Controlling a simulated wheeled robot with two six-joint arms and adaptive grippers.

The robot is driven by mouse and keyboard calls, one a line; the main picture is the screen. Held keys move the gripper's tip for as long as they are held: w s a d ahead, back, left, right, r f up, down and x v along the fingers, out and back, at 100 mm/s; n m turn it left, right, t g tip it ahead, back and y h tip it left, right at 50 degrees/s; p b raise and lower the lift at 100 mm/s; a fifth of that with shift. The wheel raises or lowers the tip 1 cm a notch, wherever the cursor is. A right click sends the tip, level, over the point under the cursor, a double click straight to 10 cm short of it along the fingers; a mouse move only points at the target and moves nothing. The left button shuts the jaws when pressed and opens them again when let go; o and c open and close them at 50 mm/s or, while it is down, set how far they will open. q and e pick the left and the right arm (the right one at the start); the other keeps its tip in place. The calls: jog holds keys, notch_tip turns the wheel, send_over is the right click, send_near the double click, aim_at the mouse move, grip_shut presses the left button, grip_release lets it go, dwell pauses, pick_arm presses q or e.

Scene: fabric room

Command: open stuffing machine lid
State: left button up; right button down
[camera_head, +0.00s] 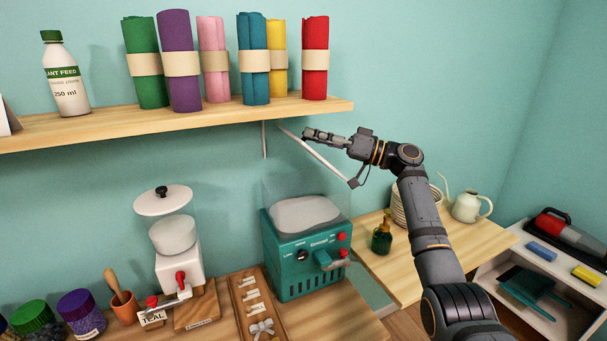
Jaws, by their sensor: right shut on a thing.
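The teal stuffing machine (310,275) stands on the wooden table, with red knobs and a label on its front. White stuffing (303,214) shows in its clear-walled top. A pale slanted bar (325,165) hangs above the machine and looks like the edge of its raised clear lid; the lid panel itself is hard to make out. My right gripper (308,135) is at this bar, high above the machine and just below the shelf. It is shut on what seems to be the lid; the exact contact is hard to see. My left gripper is out of view.
A wooden shelf (230,117) with fabric rolls and a plant feed bottle (65,75) is close above the right gripper. A white machine (178,262) and a wooden tray (242,300) stand left of the teal machine. A green bottle (381,238) and stacked plates stand right.

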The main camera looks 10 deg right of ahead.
jog(key=w+d+r+m+t+y+b, duration=0.1)
jog(key=w+d+r+m+t+b, duration=0.1)
jog(key=d+m+t+b, duration=0.4)
jog(key=shift+w+d+m+t+y+b, duration=0.4)
jog(key=shift+w+d+m+b, duration=0.6)
jog(key=shift+d+b, duration=1.05)
jog(key=shift+s+d+r, duration=0.1)
jog(key=shift+s, duration=0.15)
jog(key=c, duration=1.5)
grip_release()
jog(key=o, duration=0.4)
jog(key=shift+d+r, duration=0.1)
jog(key=shift+d, duration=0.05)
jog(key=shift+c, duration=0.2)
jog(key=v, duration=1.2)
